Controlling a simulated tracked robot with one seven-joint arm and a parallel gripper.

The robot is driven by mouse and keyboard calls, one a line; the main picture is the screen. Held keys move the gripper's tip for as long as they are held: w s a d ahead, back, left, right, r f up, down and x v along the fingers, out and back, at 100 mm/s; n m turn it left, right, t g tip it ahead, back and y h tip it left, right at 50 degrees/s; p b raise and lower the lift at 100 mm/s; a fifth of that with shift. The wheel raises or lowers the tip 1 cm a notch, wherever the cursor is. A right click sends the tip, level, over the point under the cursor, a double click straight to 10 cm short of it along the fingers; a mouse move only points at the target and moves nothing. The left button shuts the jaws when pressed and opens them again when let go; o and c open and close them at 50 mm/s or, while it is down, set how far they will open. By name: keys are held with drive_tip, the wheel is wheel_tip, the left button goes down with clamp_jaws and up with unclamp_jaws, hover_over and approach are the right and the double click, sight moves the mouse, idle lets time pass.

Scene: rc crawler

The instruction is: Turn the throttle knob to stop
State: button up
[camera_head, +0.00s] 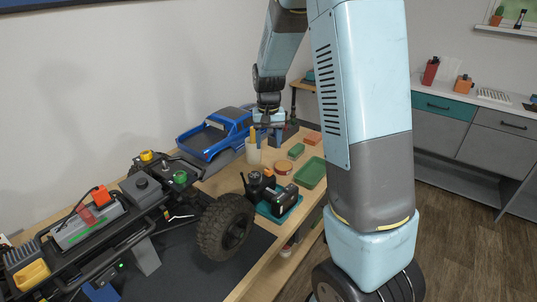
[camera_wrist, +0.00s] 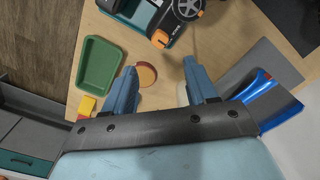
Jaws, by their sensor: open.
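Several coloured knobs or caps show on the black crawler chassis (camera_head: 112,240) in the head view: a yellow one (camera_head: 146,156), a green one (camera_head: 180,178) and an orange-red one (camera_head: 98,195). I cannot tell which is the throttle knob. A black and orange hand controller (camera_head: 262,185) with a wheel stands on the table; its wheel (camera_wrist: 187,9) shows at the top of the wrist view. My gripper (camera_head: 267,122) is over the back of the table, near the blue truck body and apart from the chassis. In the wrist view my gripper (camera_wrist: 162,88) is open with nothing between its fingers.
The blue truck body (camera_head: 214,133) sits behind the chassis. A large black wheel (camera_head: 226,227) sits at the chassis's near end.

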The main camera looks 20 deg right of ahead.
drive_tip(key=shift+r, duration=1.5)
drive_tip(key=s+r+n+t, duration=0.1)
drive_tip(key=s+r+t, duration=0.2)
drive_tip(key=s+r, duration=0.9)
drive_tip(key=s+r+t, duration=0.1)
drive_tip(key=s+r, duration=0.1)
drive_tip(key=s, duration=0.6)
drive_tip(key=s+r+n+t, duration=0.1)
drive_tip(key=s+r, duration=0.1)
drive_tip(key=s, duration=0.6)
drive_tip(key=shift+s+r+n+t, duration=0.15)
drive_tip(key=shift+r+n+t, duration=0.15)
drive_tip(key=shift+r, duration=0.1)
drive_tip(key=shift+c, duration=1.4)
drive_tip(key=shift+a, duration=0.15)
